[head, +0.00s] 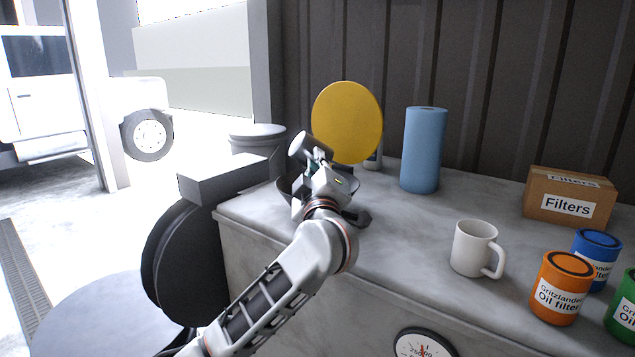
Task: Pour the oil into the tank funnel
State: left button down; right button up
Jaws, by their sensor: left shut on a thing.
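My left gripper (322,168) is above the left end of the grey counter, its fingers partly hidden by its own body. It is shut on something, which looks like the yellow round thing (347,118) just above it. The yellow thing shows a flat, disc-like face, tilted nearly upright; I cannot tell whether it is the oil container. A dark, bowl-shaped rim (285,187) shows behind and below the gripper; it may be the funnel, mostly hidden by my arm. No oil stream is visible. My right gripper is not in view.
The grey counter (400,235) holds a blue roll (423,150), a white mug (475,248), a Filters box (570,197), and orange (562,287), blue (597,255) and green (623,310) filter cans. A bottle partly shows behind the yellow thing. The counter's middle is clear.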

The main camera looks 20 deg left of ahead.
pick_arm(q)
jog(key=m, duration=0.1)
jog(key=d+m+h, duration=0.1)
jog(key=m, duration=0.2)
jog(key=shift+w+d+r+m, duration=0.1)
jog(key=shift+w+d+m, duration=0.2)
jog(key=shift+w, duration=0.1)
jog(key=shift+r+h, duration=0.1)
jog(key=shift+h, duration=0.3)
jog(key=n, duration=0.2)
jog(key=s+a+n, duration=0.1)
jog(key=shift+a+n+y, duration=0.15)
jog(key=shift+n+y, duration=0.25)
jog(key=shift+a+n, duration=0.1)
jog(key=shift+n, duration=0.3)
